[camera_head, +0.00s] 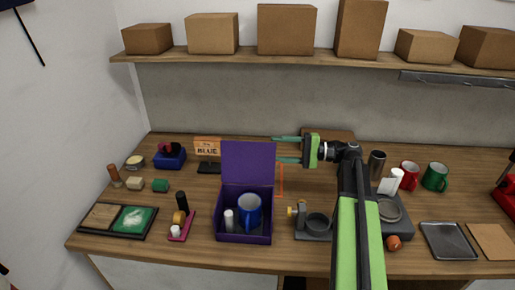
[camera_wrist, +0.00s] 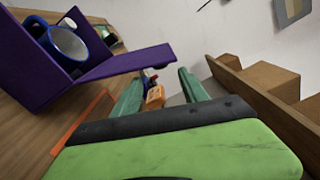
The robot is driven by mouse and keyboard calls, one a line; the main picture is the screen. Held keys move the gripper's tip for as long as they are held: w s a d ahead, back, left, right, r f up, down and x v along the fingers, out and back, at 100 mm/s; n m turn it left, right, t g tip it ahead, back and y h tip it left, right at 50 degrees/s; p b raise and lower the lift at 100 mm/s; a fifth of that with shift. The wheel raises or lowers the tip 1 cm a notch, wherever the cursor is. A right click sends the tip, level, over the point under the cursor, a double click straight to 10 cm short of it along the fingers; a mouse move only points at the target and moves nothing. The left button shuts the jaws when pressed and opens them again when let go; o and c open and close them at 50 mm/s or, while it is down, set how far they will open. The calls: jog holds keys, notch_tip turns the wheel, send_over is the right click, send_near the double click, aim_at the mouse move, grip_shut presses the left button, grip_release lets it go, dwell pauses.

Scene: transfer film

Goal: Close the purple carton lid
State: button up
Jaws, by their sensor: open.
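The purple carton (camera_head: 243,239) stands on the table with its lid (camera_head: 248,162) raised upright at the back. A blue mug (camera_head: 249,211) and a white cylinder (camera_head: 228,220) sit inside it. My gripper (camera_head: 287,150) is above the table, beside the lid's right edge, its green fingers pointing left. In the wrist view the gripper's fingers (camera_wrist: 158,92) are apart with nothing between them. The lid (camera_wrist: 128,64) shows to their left there, with the carton (camera_wrist: 45,72) and mug beyond it. I cannot tell whether a finger touches the lid.
An orange frame (camera_head: 280,180) stands just right of the carton. A sign reading "BLUE" (camera_head: 207,149) stands behind left, near a blue box (camera_head: 170,159). A pink tray (camera_head: 182,226) lies left of the carton, and a grey fixture (camera_head: 315,227) right. A shelf with boxes (camera_head: 286,29) runs above.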

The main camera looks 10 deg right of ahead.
aim_at(256, 148)
jog(key=x, duration=0.8)
jog(key=shift+d, duration=0.1)
jog(key=shift+c, duration=0.4)
jog(key=shift+f, duration=0.1)
grip_shut()
jog(key=shift+s, duration=0.1)
dwell(0.4)
